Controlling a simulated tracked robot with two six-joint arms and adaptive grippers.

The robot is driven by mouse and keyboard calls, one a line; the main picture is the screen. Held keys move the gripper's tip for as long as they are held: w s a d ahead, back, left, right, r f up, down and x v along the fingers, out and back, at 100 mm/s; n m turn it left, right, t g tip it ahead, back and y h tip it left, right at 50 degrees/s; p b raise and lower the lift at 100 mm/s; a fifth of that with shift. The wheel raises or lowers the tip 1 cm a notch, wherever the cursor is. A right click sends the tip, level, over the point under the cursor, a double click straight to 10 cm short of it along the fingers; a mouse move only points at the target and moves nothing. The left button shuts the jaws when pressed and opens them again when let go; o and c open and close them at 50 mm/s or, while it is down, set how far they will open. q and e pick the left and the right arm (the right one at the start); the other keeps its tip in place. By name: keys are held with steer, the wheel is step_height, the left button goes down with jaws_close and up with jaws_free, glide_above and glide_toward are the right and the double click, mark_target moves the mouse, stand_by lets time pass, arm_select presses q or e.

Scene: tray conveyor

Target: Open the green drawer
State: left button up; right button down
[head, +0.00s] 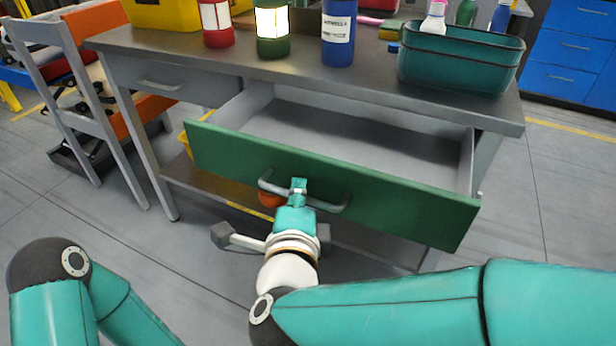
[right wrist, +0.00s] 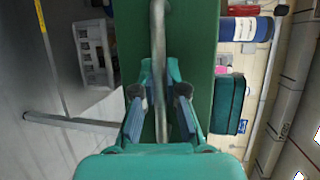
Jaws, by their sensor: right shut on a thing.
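The green drawer (head: 400,200) is pulled well out from the grey workbench (head: 300,66), and its empty grey inside shows in the head view. A grey bar handle (head: 330,206) runs across its front. In the right wrist view the fingers of my right gripper (right wrist: 160,105) are closed around the handle bar (right wrist: 158,40), against the green drawer front (right wrist: 200,50). My left arm shows at the lower left of the head view, but its gripper is out of view.
A grey chair (head: 88,112) stands at the left. A lower shelf (head: 215,188) lies under the drawer.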

steer(key=shift+s+f, duration=0.15)
steer(key=shift+s, duration=0.3)
steer(key=c, duration=1.5)
jaws_free()
steer(key=shift+a, duration=0.1)
